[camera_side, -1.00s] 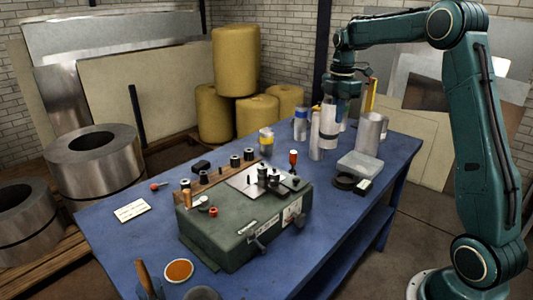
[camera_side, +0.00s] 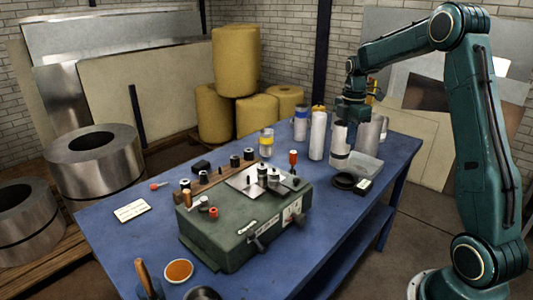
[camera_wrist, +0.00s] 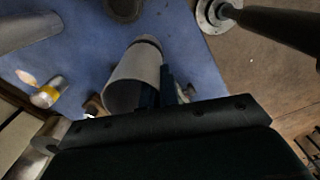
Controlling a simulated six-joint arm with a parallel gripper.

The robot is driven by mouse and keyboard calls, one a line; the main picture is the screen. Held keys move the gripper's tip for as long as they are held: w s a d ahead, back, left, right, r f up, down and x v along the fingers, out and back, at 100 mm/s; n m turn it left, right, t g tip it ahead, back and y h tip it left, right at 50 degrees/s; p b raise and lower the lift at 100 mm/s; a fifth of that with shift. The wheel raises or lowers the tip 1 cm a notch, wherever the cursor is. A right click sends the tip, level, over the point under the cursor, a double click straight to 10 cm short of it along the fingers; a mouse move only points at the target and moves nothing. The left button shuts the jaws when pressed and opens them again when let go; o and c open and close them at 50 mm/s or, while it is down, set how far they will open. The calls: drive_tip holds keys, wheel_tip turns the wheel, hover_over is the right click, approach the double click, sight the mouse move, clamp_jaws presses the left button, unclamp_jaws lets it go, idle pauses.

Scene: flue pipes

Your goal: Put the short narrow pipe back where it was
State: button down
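A light grey pipe with a black band (camera_side: 340,145) is under my gripper (camera_side: 351,118) in the side view, upright and close to the table. In the wrist view the pipe (camera_wrist: 134,78) shows its open top and dark band. My gripper (camera_wrist: 163,92) has its dark fingers at the pipe's rim and looks shut on its wall. A taller pipe (camera_side: 318,136) with a yellow top stands just left. Other pipes are a blue-banded one (camera_side: 301,124), a yellow-banded one (camera_side: 266,142) and a plain grey one (camera_side: 370,132). Whether the black-banded pipe touches the table is unclear.
A clear box (camera_side: 365,166) sits close to the right of the held pipe, with a black ring (camera_side: 345,181) in front. A red-topped tool (camera_side: 293,160) and a green machine (camera_side: 240,222) stand to the left. The blue table (camera_side: 325,205) is clear in front.

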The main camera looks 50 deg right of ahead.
sight(345, 155)
wheel_tip(345, 155, down, 9)
idle(0.3)
drive_tip(key=shift+f, duration=0.1)
drive_tip(key=shift+f, duration=2)
drive_tip(key=shift+f, duration=0.1)
drive_tip(key=c, duration=1.7)
unclamp_jaws()
wheel_tip(345, 155, up, 12)
